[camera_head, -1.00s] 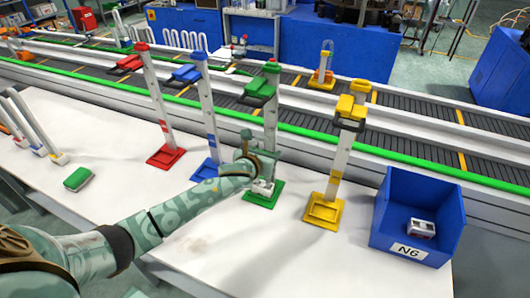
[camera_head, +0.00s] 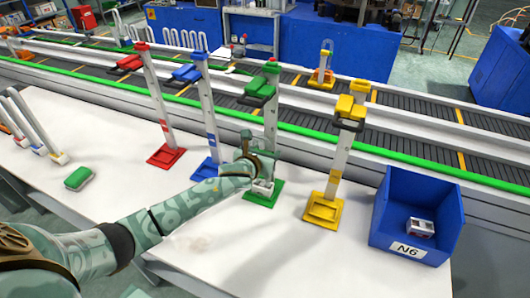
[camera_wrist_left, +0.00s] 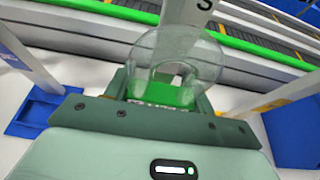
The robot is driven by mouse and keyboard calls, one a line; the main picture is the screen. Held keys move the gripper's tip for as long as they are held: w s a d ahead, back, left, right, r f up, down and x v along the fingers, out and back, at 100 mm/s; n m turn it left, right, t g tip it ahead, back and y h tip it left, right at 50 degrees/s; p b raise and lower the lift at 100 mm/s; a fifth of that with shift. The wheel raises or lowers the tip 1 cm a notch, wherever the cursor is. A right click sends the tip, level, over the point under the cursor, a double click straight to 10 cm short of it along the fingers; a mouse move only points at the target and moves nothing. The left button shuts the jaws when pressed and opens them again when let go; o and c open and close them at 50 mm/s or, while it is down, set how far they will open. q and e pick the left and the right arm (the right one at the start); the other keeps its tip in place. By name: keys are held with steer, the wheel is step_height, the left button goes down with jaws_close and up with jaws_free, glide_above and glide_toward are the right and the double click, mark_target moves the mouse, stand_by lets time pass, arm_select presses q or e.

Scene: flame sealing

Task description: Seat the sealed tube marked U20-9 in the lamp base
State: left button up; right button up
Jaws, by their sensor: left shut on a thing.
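My left gripper (camera_head: 262,186) is low at the foot of the green stand (camera_head: 262,198). In the left wrist view its jaws (camera_wrist_left: 168,98) are shut on a clear rounded glass piece (camera_wrist_left: 207,52), in front of the stand's pale post (camera_wrist_left: 186,12). No U20-9 marking can be read on the glass, and its lower end is hard to make out. I cannot tell whether it touches the stand. A yellow lamp base with an upright clear tube (camera_head: 322,77) is on the conveyor. My right gripper is not in view.
Red (camera_head: 165,156), blue (camera_head: 206,170) and yellow (camera_head: 323,211) stands flank the green one. A green-topped block (camera_head: 78,178) lies left.

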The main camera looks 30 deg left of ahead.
arm_select(q)
steer(key=shift+f+b, duration=0.45)
steer(key=shift+f, duration=0.4)
stand_by(0.5)
steer(key=o, duration=1.1)
steer(key=shift+s, duration=0.1)
steer(key=p+v, duration=0.4)
steer(key=v, duration=1.2)
steer(key=shift+s+r+p, duration=0.1)
steer(key=shift+p, duration=0.3)
